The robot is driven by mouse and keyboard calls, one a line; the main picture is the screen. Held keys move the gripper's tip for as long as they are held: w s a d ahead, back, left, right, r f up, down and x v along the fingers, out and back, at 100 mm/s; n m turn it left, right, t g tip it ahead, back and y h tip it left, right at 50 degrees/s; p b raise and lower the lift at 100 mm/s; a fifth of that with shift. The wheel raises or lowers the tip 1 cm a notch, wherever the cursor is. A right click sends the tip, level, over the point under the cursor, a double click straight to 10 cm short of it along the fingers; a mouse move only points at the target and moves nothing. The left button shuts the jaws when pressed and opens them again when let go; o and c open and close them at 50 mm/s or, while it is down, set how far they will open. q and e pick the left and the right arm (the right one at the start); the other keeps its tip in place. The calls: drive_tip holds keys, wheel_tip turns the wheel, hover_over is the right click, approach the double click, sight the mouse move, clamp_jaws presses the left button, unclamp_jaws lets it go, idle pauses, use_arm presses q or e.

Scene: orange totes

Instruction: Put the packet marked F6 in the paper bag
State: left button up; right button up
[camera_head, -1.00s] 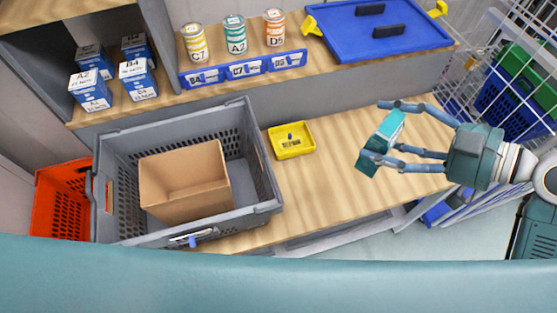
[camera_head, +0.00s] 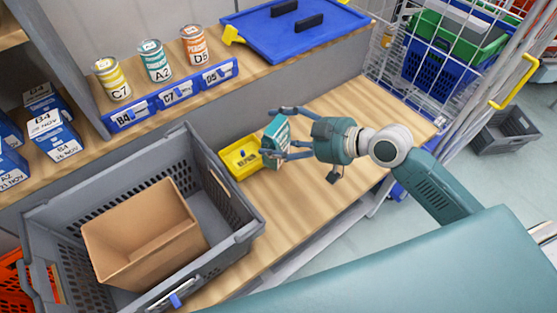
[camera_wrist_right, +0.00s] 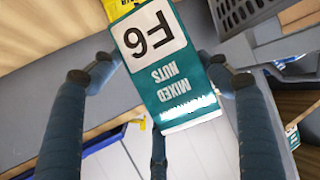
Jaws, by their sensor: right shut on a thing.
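The teal packet marked F6 (camera_head: 276,142) is held in my right gripper (camera_head: 271,131), above the bench beside the small yellow tray. In the right wrist view the packet (camera_wrist_right: 165,75) shows its F6 and "MIXED NUTS" label upside down, between the fingers of my right gripper (camera_wrist_right: 152,76). The brown paper bag (camera_head: 145,236) stands open at the top inside the grey crate, to the lower left of the packet. It looks empty, though part of its floor is hidden. My left gripper is not in view.
The grey crate (camera_head: 236,190) has raised walls around the bag. The yellow tray (camera_head: 232,172) lies between crate and gripper. Cans and blue boxes stand on the shelf behind, with a blue lid (camera_head: 290,38). A wire cage (camera_head: 385,45) stands right. Bench right of the tray is clear.

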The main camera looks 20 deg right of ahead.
sight(287, 150)
wheel_tip(287, 150, down, 5)
drive_tip(key=shift+r, duration=0.1)
drive_tip(key=shift+f, duration=0.3)
wheel_tip(287, 150, down, 4)
drive_tip(key=shift+f, duration=0.1)
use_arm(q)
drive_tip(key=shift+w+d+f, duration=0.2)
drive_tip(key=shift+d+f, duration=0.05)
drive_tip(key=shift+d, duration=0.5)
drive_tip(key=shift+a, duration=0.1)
use_arm(e)
drive_tip(key=shift+f+b, duration=0.25)
drive_tip(key=shift+b, duration=0.25)
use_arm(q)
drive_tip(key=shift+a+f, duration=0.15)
use_arm(e)
drive_tip(key=o, duration=1.2)
drive_tip(key=shift+r, duration=0.1)
